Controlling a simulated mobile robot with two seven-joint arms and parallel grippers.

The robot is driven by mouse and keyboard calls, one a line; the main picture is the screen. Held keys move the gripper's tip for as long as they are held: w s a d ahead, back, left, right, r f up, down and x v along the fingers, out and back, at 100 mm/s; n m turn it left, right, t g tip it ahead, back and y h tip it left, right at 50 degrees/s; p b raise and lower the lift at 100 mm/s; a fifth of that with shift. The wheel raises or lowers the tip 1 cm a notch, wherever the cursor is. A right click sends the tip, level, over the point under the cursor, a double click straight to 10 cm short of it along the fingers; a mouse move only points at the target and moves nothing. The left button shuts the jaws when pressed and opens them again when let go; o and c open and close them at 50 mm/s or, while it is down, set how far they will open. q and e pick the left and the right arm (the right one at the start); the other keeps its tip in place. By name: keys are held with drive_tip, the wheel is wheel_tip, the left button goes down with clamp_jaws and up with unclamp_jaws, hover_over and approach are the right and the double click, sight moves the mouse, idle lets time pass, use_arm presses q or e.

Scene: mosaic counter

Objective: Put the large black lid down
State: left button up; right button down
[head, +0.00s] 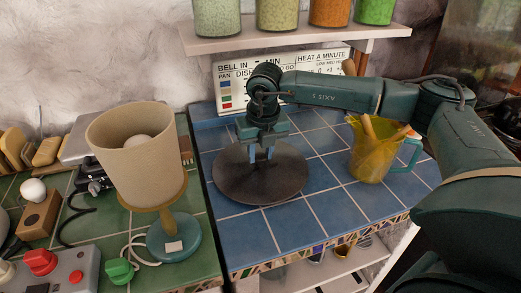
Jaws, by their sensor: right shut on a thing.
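The large black lid (246,181) is a dark, round, shallow disc over the blue tiled counter in the head view. My right gripper (261,154) points down at the middle of the lid, shut on its knob, which is mostly hidden by the fingers. The lid looks about level. I cannot tell whether its underside touches the tiles. My left gripper is not in view.
A yellow jug (366,155) with wooden utensils stands right of the lid on the blue counter (326,208). A lamp (137,165) stands to the left on green tiles. A sign (319,62) and a shelf (291,41) with jars are behind.

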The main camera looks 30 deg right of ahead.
sight(263, 171)
drive_tip(key=shift+f, duration=0.15)
drive_tip(key=c, duration=1.3)
unclamp_jaws()
drive_tip(key=shift+o, duration=1.1)
drive_tip(key=shift+r, duration=0.2)
wheel_tip(263, 171, up, 12)
drive_tip(key=s+b, duration=0.1)
drive_tip(key=shift+s+a, duration=0.25)
drive_tip(key=shift+s, duration=0.15)
